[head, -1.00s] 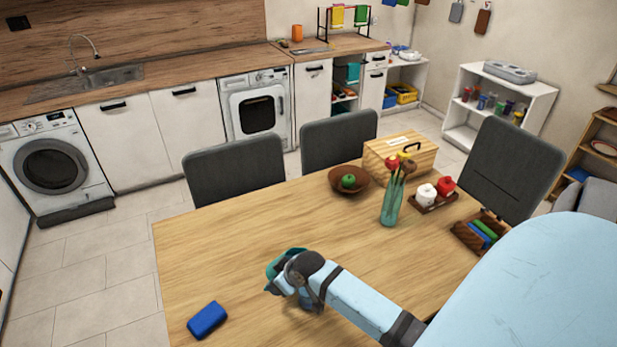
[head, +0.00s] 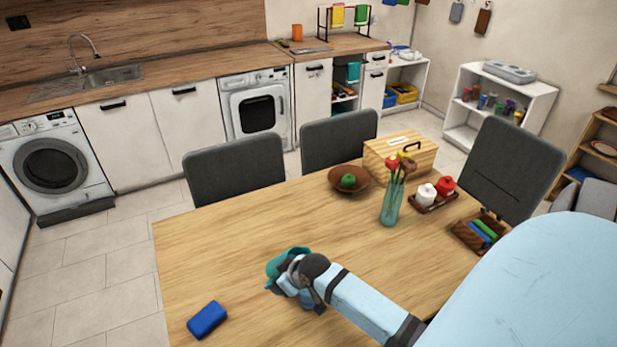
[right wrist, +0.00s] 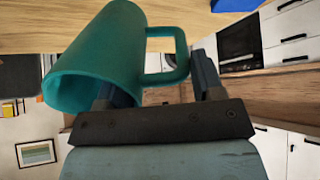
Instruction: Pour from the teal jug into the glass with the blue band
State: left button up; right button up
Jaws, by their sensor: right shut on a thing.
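The teal jug (head: 274,268) is over the near part of the table in the head view, partly covered by my right gripper (head: 288,278). In the right wrist view the jug (right wrist: 100,62) fills the upper left, tilted, with its open rim toward the lower left. The right gripper (right wrist: 158,88) is shut on the jug, with the jug's handle (right wrist: 180,62) between its fingers. The inside of the jug is not clear. My left gripper is in neither view.
A blue block (head: 207,319) lies at the table's near left. A flower vase (head: 391,205), a brown bowl with a green fruit (head: 335,187), a wooden box (head: 425,160) and small trays stand toward the back right. The table's left middle (head: 215,250) is clear.

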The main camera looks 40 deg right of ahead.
aim_at(270, 276)
jog(key=shift+s+d+f+t+y, duration=0.1)
jog(key=shift+s+f+t+y, duration=0.1)
jog(key=shift+f+t, duration=0.4)
jog(key=shift+s+f+t+y, duration=0.1)
jog(key=shift+s+f+t, duration=0.1)
jog(key=shift+t, duration=0.7)
dwell(3.0)
jog(key=shift+t, duration=0.3)
dwell(1.1)
jog(key=shift+w+r+g, duration=0.3)
jog(key=shift+r+g, duration=0.2)
jog(key=shift+g, duration=0.45)
jog(key=shift+w+r+g, duration=0.3)
jog(key=shift+r+g, duration=0.15)
jog(key=shift+g, duration=0.5)
jog(key=w+f+g, duration=0.1)
jog(key=w+f+g+h, duration=0.1)
jog(key=w+g, duration=0.1)
jog(key=w+a+f+g, duration=0.1)
jog(key=shift+w+f+g+h, duration=0.25)
jog(key=shift+g+h, duration=0.05)
jog(key=shift+g, duration=0.1)
jog(key=shift+w+a+f+g+h, duration=0.15)
jog(key=shift+w+g, duration=0.25)
jog(key=shift+g, duration=0.2)
jog(key=shift+w+a+f+g+h, duration=0.15)
jog(key=shift+w+g, duration=0.2)
jog(key=shift+g, duration=0.25)
